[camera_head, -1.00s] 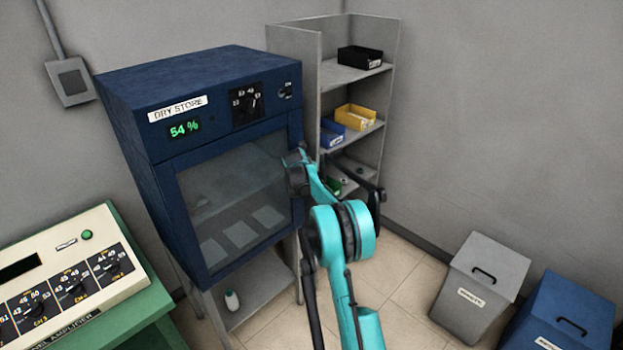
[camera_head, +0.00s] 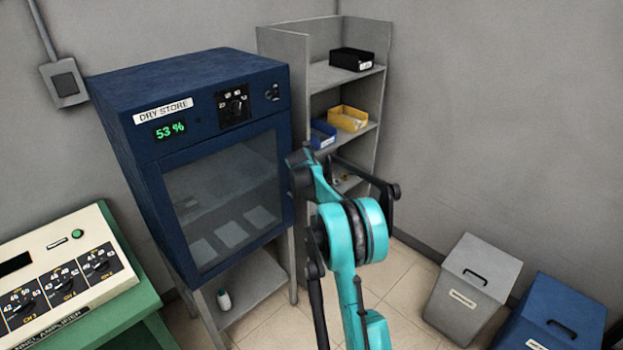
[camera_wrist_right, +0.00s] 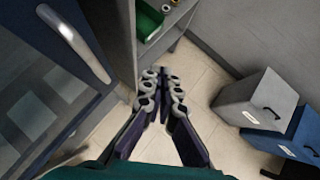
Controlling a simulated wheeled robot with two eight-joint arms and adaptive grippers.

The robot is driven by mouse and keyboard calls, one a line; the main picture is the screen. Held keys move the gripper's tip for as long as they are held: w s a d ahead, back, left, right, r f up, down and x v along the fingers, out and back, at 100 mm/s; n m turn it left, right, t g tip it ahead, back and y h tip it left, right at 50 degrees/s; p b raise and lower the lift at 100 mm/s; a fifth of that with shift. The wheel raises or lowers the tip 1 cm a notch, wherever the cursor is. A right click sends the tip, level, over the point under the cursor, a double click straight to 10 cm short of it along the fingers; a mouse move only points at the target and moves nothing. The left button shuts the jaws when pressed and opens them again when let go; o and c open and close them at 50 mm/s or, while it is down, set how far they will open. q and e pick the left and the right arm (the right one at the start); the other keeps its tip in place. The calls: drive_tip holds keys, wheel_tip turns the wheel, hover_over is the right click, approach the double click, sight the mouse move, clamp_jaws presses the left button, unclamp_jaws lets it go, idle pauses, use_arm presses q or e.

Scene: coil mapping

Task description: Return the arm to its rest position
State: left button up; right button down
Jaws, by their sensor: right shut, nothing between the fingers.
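My right arm (camera_head: 352,232), teal and black, reaches up from the bottom of the head view, in front of the grey shelf and just right of the dry-store cabinet. Its gripper cannot be made out there behind the arm links. In the right wrist view my right gripper (camera_wrist_right: 164,90) has its fingers together, empty, pointing at the floor and the shelf foot. It appears apart from the cabinet, the shelf and the bins. My left arm and gripper are in neither view.
The blue dry-store cabinet (camera_head: 152,80) has its glass door shut and reads 53 %. The grey shelf (camera_head: 285,42) holds small bins. A grey lidded bin (camera_head: 466,285) and a blue one (camera_head: 555,315) stand right. A green bench (camera_head: 150,325) is at left. Tiled floor (camera_wrist_right: 205,85) is clear.

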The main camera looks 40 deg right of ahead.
drive_tip(key=s+d+r+p, duration=0.1)
drive_tip(key=s+r, duration=0.3)
drive_tip(key=shift+d+r, duration=0.15)
drive_tip(key=shift+r, duration=0.1)
drive_tip(key=s+a+r+m+y+b, duration=0.1)
drive_tip(key=s+a+r+m, duration=0.1)
drive_tip(key=s+a+m, duration=0.45)
drive_tip(key=s+a+r+m+t+y, duration=0.15)
drive_tip(key=s+a, duration=0.25)
drive_tip(key=a, duration=0.6)
drive_tip(key=s+a+r+m+g+y+b, duration=0.1)
drive_tip(key=s+a+r+m, duration=0.1)
drive_tip(key=s+a+m, duration=0.45)
drive_tip(key=s+a+f+m+y, duration=0.1)
drive_tip(key=s+a+f+m, duration=0.2)
drive_tip(key=s+a, duration=0.2)
drive_tip(key=s+a+f+m+y+b, duration=0.1)
drive_tip(key=s+a+f+m, duration=0.2)
drive_tip(key=s, duration=0.4)
drive_tip(key=s+a+f+m+y, duration=0.1)
drive_tip(key=s+a+f+m, duration=0.2)
drive_tip(key=s+a+m, duration=0.2)
drive_tip(key=s+a, duration=0.1)
drive_tip(key=a, duration=0.1)
drive_tip(key=shift+s+a+t, duration=0.15)
drive_tip(key=shift+a+t, duration=0.2)
drive_tip(key=shift+f+m, duration=0.1)
drive_tip(key=shift+m, duration=0.15)
